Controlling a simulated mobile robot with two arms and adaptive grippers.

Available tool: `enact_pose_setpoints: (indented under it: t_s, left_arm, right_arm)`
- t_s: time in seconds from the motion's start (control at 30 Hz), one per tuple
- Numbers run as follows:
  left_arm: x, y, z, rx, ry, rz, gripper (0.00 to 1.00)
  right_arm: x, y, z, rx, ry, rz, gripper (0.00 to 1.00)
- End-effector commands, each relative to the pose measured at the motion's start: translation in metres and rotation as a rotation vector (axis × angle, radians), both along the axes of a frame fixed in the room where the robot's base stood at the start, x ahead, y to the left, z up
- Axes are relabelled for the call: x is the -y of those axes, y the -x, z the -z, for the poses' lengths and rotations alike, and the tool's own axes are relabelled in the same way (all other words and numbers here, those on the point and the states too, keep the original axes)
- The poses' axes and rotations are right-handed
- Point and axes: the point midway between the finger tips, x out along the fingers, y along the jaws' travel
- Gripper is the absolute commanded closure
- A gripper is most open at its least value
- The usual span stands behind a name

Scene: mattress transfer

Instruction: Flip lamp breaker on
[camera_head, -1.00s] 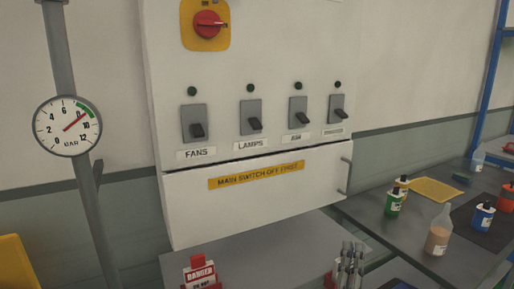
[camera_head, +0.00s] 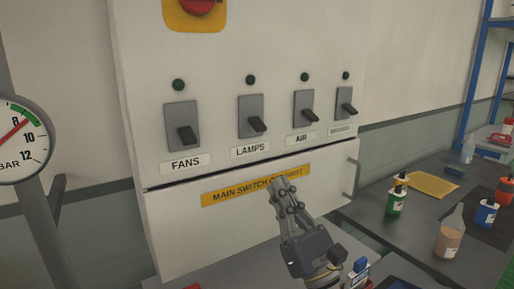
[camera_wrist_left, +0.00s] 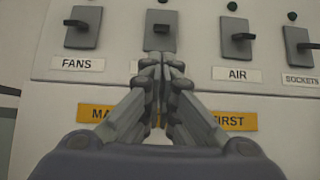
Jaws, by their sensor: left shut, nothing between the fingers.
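The lamps breaker (camera_head: 246,107) is a grey plate with a black lever, above the LAMPS label (camera_head: 250,150) on the white panel. My left gripper (camera_head: 281,183) is shut and empty, in front of the yellow strip below the breaker row. In the left wrist view its fingertips (camera_wrist_left: 163,60) are just below the lamps breaker (camera_wrist_left: 162,30) and cover most of its label. They look apart from the lever. My right gripper is not in view.
The fans breaker (camera_head: 182,126) is on the left; the air breaker (camera_head: 304,109) and sockets breaker (camera_head: 345,103) are on the right. The red main switch (camera_head: 197,5) is above. A drawer handle (camera_head: 351,178) sticks out at right. Bottles stand on the bench (camera_head: 410,233).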

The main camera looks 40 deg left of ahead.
Motion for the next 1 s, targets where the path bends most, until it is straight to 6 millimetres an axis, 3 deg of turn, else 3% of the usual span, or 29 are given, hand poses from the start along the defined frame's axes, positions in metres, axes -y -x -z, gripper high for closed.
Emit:
enact_pose_setpoints:
  t_s: [0.2, 0.6, 1.0]
  left_arm:
    - [-0.002, -0.001, -0.003, -0.001, -0.001, -0.001, 1.0]
    - [-0.045, -0.018, -0.049, -0.001, -0.005, -0.003, 1.0]
    - [-0.069, -0.029, -0.067, -0.003, -0.003, -0.001, 1.0]
  right_arm:
    - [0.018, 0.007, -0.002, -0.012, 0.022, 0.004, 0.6]
    - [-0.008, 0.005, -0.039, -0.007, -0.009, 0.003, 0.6]
    - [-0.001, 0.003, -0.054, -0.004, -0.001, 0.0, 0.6]
